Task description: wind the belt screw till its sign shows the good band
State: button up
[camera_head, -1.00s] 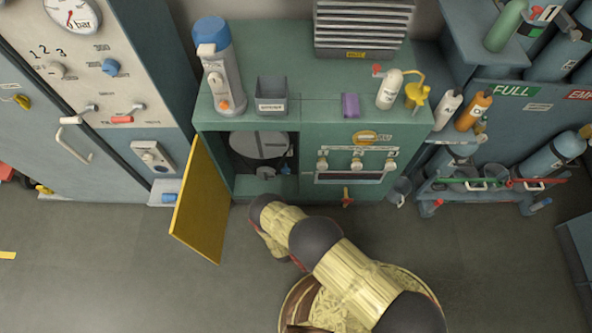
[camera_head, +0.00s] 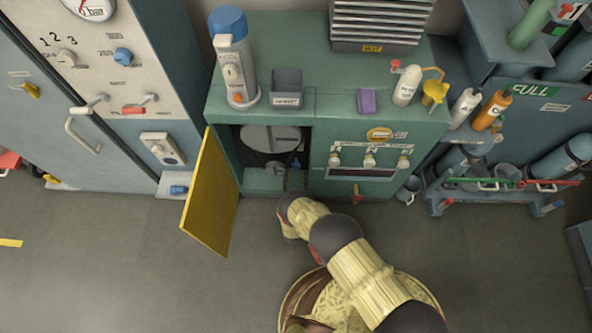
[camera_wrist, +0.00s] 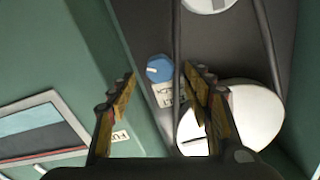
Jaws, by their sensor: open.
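The blue screw knob (camera_wrist: 158,68) with a white mark shows inside the open compartment in the wrist view. A blue spot in the head view (camera_head: 295,163) seems to be the same knob. A small white sign (camera_wrist: 168,95) sits beside it; its lettering is partly covered by a finger and I cannot read its band. The dark belt (camera_wrist: 266,45) runs past a large white pulley (camera_wrist: 255,125). My gripper (camera_wrist: 160,82) is open and empty, its fingers on either side of the knob in this view; I see no contact.
The yellow door (camera_head: 210,200) stands open left of the compartment. The green cabinet (camera_head: 325,105) carries a bottle (camera_head: 234,60), a grey bin (camera_head: 287,88) and other small items on top. A bottle trolley (camera_head: 490,190) stands at right.

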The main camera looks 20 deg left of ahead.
aim_at(296, 168)
jog(key=shift+b+x, duration=0.4)
jog(key=shift+x, duration=1.4)
jog(key=shift+c, duration=0.4)
jog(key=c, duration=1.1)
jog(key=shift+o, duration=0.2)
jog(key=m+b, duration=0.1)
jog(key=m, duration=0.2)
jog(key=shift+f+m+b, duration=0.1)
jog(key=shift+m+b, duration=0.85)
jog(key=shift+m, duration=1.55)
jog(key=o, duration=1.1)
